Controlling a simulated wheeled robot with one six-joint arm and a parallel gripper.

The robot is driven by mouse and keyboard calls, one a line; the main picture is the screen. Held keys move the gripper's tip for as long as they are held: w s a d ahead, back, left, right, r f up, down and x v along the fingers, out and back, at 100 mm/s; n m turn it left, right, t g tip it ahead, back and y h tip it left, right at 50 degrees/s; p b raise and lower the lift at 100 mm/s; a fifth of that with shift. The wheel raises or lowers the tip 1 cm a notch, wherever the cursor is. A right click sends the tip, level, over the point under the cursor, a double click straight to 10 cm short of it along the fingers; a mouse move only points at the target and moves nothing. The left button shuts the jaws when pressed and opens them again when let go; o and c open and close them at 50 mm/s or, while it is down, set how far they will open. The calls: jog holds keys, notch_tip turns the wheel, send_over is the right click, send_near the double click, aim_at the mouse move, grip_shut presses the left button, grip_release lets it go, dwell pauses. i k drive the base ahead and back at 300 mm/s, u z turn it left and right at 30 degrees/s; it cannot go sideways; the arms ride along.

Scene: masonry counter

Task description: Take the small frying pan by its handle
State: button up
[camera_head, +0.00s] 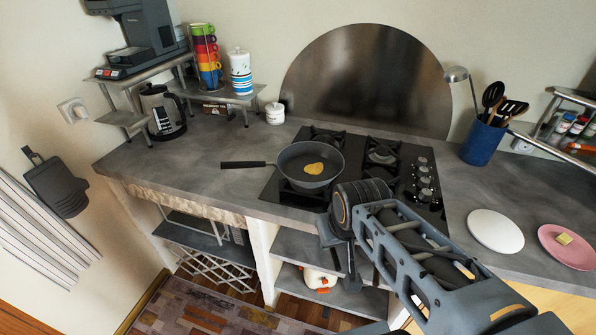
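The small frying pan (293,178) is dark and sits upright on the left part of the black hob. Its black handle (243,164) points left over the grey counter, and nothing touches it. A small yellow-brown piece of food (314,168) lies in the pan. My gripper (338,262) hangs in front of the hob's front edge, below and right of the pan in the picture. It is apart from the handle. My wrist partly covers its fingers, so their opening is unclear.
The grey counter (190,165) is clear around the handle. A blue utensil pot (482,142), a white plate (495,231) and a pink plate (568,246) are right.

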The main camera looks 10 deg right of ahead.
aim_at(292, 161)
jog(key=z, duration=0.2)
jog(key=k, duration=0.3)
jog(key=u, duration=1.5)
jog(key=i, duration=0.8)
jog(key=u, duration=0.7)
